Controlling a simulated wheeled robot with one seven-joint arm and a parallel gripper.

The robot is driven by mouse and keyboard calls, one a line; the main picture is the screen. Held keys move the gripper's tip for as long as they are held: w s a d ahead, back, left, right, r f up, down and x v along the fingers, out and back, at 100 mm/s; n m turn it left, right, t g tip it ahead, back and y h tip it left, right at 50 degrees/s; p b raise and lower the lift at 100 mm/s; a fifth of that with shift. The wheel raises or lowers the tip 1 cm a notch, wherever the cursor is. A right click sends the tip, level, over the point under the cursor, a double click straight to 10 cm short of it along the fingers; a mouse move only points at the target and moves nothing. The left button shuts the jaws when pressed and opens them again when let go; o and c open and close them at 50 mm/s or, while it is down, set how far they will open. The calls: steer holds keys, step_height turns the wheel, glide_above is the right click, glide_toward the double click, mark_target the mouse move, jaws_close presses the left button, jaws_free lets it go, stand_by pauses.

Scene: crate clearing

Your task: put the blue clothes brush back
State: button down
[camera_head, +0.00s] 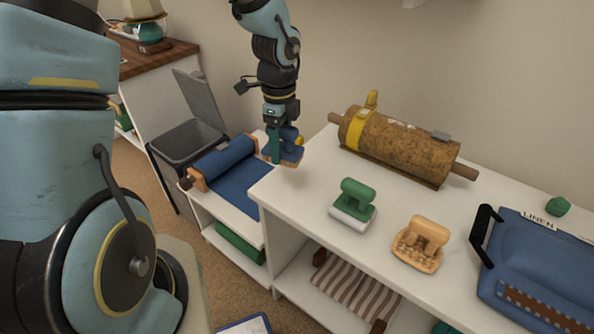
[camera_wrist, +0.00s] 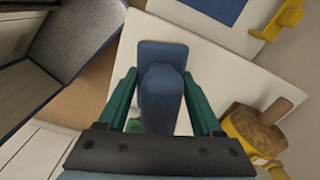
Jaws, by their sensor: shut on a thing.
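My gripper (camera_head: 279,148) is shut on the blue clothes brush (camera_head: 292,153), by the back left corner of the white table (camera_head: 300,190). The brush has a blue handle and a tan underside. In the wrist view the blue brush (camera_wrist: 161,54) sits between the two teal fingers. I cannot tell whether it touches the surface below. A green brush (camera_head: 354,200) with a pale base and a tan brush (camera_head: 422,243) stand apart on the table, to the right and nearer the front.
A cork-coloured roller (camera_head: 400,146) with a yellow band lies at the table's back. A blue bag (camera_head: 535,270) marked LINEN lies at the right. A blue roll (camera_head: 222,160) with cloth lies on the lower surface at left, beside a grey open bin (camera_head: 188,140).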

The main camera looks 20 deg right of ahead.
mark_target(297, 151)
steer(key=s+d+r+m, duration=0.2)
steer(key=m, duration=0.1)
steer(key=shift+s+d+p, duration=0.35)
steer(key=shift+f, duration=4.85)
steer(key=shift+f, duration=0.15)
steer(key=shift+c, duration=0.2)
jaws_free()
steer(key=shift+f, duration=0.15)
